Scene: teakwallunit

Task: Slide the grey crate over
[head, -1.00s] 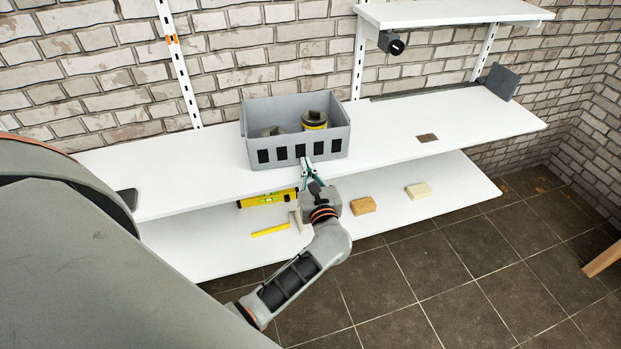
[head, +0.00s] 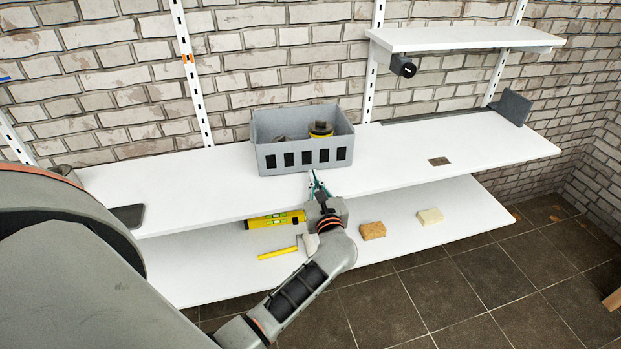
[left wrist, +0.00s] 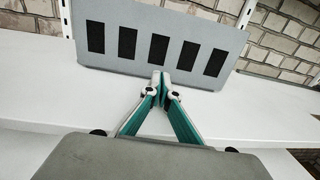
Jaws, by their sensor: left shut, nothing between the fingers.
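The grey crate (head: 268,161) stands upright on the white upper shelf board, its slotted front facing me. It holds a yellow-and-black round item (head: 320,130) and another darker item (head: 279,139). My left gripper (head: 314,176) is shut and empty, just in front of the crate's lower front edge, right of its middle. In the left wrist view the closed green-and-grey fingertips (left wrist: 160,76) overlap the bottom edge of the crate front (left wrist: 182,50); I cannot tell whether they touch it. My right gripper is not in view.
A dark flat item (head: 128,215) lies at the left. A yellow level (head: 275,219), hammer (head: 278,253) and sponges (head: 372,231) lie on the lower shelf.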

